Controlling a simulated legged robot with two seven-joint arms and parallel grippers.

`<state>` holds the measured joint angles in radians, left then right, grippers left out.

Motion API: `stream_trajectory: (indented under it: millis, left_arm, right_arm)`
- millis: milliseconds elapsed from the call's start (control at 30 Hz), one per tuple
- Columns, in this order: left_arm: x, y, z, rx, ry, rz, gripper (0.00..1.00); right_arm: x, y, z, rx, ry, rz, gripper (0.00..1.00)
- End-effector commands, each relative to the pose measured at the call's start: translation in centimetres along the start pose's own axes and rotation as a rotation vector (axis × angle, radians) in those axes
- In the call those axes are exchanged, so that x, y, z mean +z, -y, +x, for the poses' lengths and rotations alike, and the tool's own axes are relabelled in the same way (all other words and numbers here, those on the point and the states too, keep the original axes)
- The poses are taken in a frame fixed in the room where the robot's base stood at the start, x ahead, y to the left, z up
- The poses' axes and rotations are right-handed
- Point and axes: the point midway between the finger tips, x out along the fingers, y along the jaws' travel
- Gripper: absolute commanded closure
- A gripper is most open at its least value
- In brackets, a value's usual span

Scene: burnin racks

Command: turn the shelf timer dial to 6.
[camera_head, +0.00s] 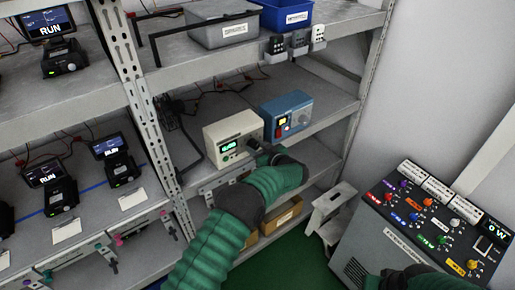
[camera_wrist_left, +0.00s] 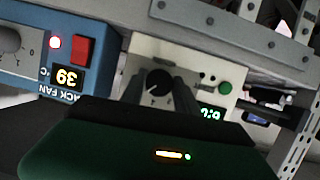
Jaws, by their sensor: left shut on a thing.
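The shelf timer is a cream box (camera_head: 218,132) on the middle shelf, with a lit green display (camera_head: 228,147). The display seems to read 6:00, but it is small. My left gripper (camera_head: 257,147) reaches the right side of its front panel. In the left wrist view the box (camera_wrist_left: 200,57) appears upside down. There my left gripper (camera_wrist_left: 160,92) has one dark finger on each side of the black dial (camera_wrist_left: 157,80) and is shut on it. The display (camera_wrist_left: 209,113) is partly hidden there. My right gripper is out of view; only part of my right arm shows at the bottom right.
A blue rack fan box (camera_head: 287,106) stands close to the right of the timer, with a red switch (camera_wrist_left: 82,52) and a display reading 39. A shelf (camera_head: 225,42) with bins is above. An upright post (camera_head: 140,95) stands left. A control console (camera_head: 400,225) is at right.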

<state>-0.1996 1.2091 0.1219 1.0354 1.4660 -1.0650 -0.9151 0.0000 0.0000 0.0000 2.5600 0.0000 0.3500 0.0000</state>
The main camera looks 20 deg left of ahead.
Motion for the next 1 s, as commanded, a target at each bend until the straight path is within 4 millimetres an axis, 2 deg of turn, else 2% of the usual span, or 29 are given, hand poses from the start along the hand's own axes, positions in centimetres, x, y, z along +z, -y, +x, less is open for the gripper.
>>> stream_trajectory:
  millis: [33,167,200,367,767,867,1000]
  left_arm:
    - [-1.0,-0.1,0.1,0.003,-0.017,-0.006,1.00]
    - [-1.1,-0.1,0.1,0.003,-0.017,-0.007,1.00]
    - [-1.1,-0.1,0.1,0.003,-0.017,-0.007,0.60]
    - [-0.8,-0.1,0.0,0.003,-0.012,-0.005,0.41]
    - [-0.3,-0.2,-0.5,0.004,-0.007,-0.004,0.41]
    - [-0.1,-0.2,-1.9,0.005,-0.006,-0.003,0.41]
    - [0.1,-0.2,-5.6,0.008,-0.006,-0.004,0.41]
  right_arm:
    - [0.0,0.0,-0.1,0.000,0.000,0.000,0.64]
    - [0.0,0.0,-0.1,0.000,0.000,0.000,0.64]
    - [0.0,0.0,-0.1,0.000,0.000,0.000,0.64]
    - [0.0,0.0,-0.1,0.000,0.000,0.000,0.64]
    - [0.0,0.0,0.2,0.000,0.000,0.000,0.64]
    - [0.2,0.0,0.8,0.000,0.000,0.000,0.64]
    - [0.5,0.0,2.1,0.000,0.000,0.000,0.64]
